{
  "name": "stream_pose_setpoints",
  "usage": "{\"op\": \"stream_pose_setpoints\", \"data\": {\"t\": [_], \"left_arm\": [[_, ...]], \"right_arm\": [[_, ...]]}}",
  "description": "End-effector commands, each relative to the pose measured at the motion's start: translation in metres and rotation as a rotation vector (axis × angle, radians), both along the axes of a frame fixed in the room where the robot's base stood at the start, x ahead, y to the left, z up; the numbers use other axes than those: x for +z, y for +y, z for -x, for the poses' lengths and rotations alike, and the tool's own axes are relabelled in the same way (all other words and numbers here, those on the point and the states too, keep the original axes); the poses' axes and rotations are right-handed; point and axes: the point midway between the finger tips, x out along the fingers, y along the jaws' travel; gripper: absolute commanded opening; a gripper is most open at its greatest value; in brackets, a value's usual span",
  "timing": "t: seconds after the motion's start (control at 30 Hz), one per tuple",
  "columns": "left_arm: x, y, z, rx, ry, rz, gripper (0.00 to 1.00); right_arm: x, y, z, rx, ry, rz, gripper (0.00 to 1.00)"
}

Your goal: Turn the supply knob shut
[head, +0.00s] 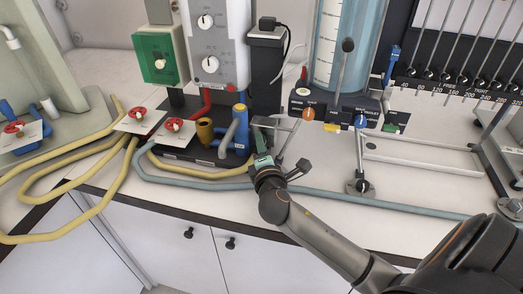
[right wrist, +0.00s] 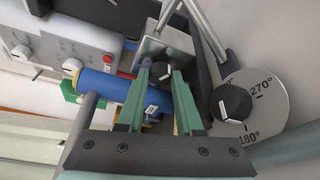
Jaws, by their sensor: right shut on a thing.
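A small black knob (right wrist: 159,71) sits on a grey metal block (right wrist: 176,45) in the right wrist view. The green fingers of my right gripper (right wrist: 160,82) stand on either side of this knob and are shut on it. In the head view my right gripper (head: 262,161) reaches in from the lower right to the front of the metal block (head: 268,123), beside the blue pipe fittings; there it hides the knob. I cannot read any label naming it as the supply knob. My left gripper is not in view.
A second black knob (right wrist: 231,103) on a degree dial (right wrist: 262,92) is close to the right finger in the wrist view. Blue pipework (head: 241,130) and red valve handles (head: 174,125) stand to the left. A grey-blue hose (head: 400,206) runs along the counter.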

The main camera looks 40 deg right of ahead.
Motion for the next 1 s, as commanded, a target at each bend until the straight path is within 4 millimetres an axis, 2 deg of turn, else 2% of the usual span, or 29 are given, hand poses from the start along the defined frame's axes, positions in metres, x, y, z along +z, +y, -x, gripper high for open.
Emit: {"op": "stream_pose_setpoints", "data": {"t": [0.03,0.3,0.83,0.87,0.97,1.0], "left_arm": [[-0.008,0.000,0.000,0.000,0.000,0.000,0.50],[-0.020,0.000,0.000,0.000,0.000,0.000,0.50],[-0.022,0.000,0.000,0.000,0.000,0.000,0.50],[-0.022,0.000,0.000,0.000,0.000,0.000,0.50],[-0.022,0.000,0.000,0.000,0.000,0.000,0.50],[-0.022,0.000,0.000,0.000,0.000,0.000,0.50]], "right_arm": [[-0.005,0.001,0.001,0.000,-0.019,-0.021,0.00],[-0.004,0.000,0.001,0.000,-0.102,-0.091,0.00],[-0.003,0.000,0.001,0.000,-0.122,-0.110,0.00],[-0.003,0.000,0.001,0.000,-0.122,-0.110,0.36],[-0.003,0.000,0.001,0.000,-0.121,-0.109,0.47],[-0.003,0.000,0.001,0.000,-0.121,-0.109,0.47]]}}
